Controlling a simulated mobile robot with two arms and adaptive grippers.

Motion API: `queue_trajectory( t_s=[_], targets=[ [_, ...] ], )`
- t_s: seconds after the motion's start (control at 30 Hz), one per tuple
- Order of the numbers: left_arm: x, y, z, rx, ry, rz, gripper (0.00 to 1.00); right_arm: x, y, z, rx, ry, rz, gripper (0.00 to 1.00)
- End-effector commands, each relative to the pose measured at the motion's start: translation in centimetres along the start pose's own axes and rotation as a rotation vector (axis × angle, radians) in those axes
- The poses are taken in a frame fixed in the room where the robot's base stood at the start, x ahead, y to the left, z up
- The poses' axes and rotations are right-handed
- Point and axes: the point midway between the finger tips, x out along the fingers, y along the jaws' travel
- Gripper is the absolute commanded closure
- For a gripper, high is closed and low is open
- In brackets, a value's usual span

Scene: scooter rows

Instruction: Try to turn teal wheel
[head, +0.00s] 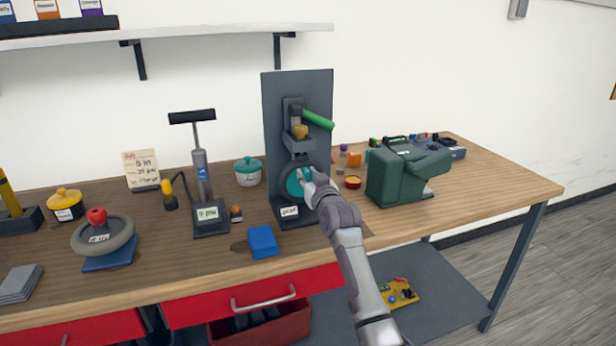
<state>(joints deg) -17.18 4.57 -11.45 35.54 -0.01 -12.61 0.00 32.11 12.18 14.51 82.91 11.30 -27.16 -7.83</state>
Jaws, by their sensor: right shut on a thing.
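The teal wheel (293,184) sits low on a dark upright stand (275,140) with a back panel, at the middle of the workbench. A green handle (318,121) sticks out higher on the same stand, and a white label lies on its base. My right gripper (306,176) is shut on the teal wheel at its right side. The fingers and wrist hide the wheel's right part. My left gripper is not in view.
The wooden workbench (470,190) also holds a dark green machine (395,178) right of my arm, a blue block (263,242) in front, and a pump (203,190) and teal pot (248,171) to the left. A shelf (200,37) hangs above. The bench's right end is clear.

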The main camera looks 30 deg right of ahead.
Motion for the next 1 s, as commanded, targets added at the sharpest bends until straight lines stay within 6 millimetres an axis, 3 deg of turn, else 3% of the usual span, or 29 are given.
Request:
queue_trajectory(
  t_s=[1.0],
  targets=[
    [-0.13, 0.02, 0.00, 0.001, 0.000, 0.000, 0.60, 0.01, -0.83, 0.26, 0.004, -0.005, -0.008, 1.00]
  ],
)
